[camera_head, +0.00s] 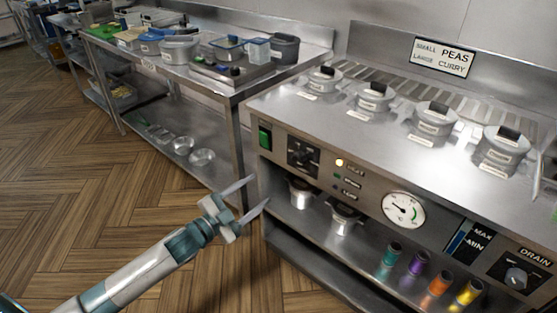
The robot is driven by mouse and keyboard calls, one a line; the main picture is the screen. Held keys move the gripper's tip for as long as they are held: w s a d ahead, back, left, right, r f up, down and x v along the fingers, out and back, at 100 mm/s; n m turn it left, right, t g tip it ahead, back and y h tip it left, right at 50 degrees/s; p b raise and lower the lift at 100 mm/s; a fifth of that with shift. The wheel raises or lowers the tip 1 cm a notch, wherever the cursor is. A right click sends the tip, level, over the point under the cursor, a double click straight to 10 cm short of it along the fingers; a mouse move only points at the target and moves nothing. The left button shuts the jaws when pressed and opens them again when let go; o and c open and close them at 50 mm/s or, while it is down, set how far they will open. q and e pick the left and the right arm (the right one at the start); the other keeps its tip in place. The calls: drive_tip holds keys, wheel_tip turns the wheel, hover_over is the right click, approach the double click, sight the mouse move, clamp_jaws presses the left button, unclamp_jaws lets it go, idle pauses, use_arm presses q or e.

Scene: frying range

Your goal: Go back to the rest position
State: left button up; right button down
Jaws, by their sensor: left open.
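My left gripper (252,195) shows near the middle of the head view, with its arm coming in from the lower left. Its two fingers are spread apart with nothing between them. It is in front of the left end of the frying range (300,110), close to the range's open lower shelf. Whether a fingertip touches the range cannot be told. My right gripper is not in view.
Several lidded pots (434,118) stand on the range top. The lower shelf holds small pots (300,192) and coloured containers (416,262). A steel table (215,85) with containers stands at the back left. The wooden floor (90,180) at left is clear.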

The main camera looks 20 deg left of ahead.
use_arm(q)
drive_tip(key=s+f+n+g+y+p, duration=0.1)
drive_tip(key=s+f+n+g+y, duration=0.3)
drive_tip(key=f, duration=1)
drive_tip(key=s+f+n+g+y+p, duration=0.1)
drive_tip(key=s+f+n, duration=0.35)
drive_tip(key=f, duration=0.95)
drive_tip(key=s+d+f+n+g, duration=0.1)
drive_tip(key=s+d+f+g, duration=0.2)
drive_tip(key=s+f, duration=0.6)
drive_tip(key=s+d+f+n+g+p, duration=0.1)
drive_tip(key=s+d+f+n+g, duration=0.1)
drive_tip(key=s+d+f, duration=0.4)
drive_tip(key=s+f+g, duration=0.1)
drive_tip(key=s+f, duration=0.3)
drive_tip(key=s, duration=0.6)
drive_tip(key=shift+s+d+f+y, duration=0.2)
drive_tip(key=shift+d+y, duration=0.1)
drive_tip(key=shift+d, duration=0.1)
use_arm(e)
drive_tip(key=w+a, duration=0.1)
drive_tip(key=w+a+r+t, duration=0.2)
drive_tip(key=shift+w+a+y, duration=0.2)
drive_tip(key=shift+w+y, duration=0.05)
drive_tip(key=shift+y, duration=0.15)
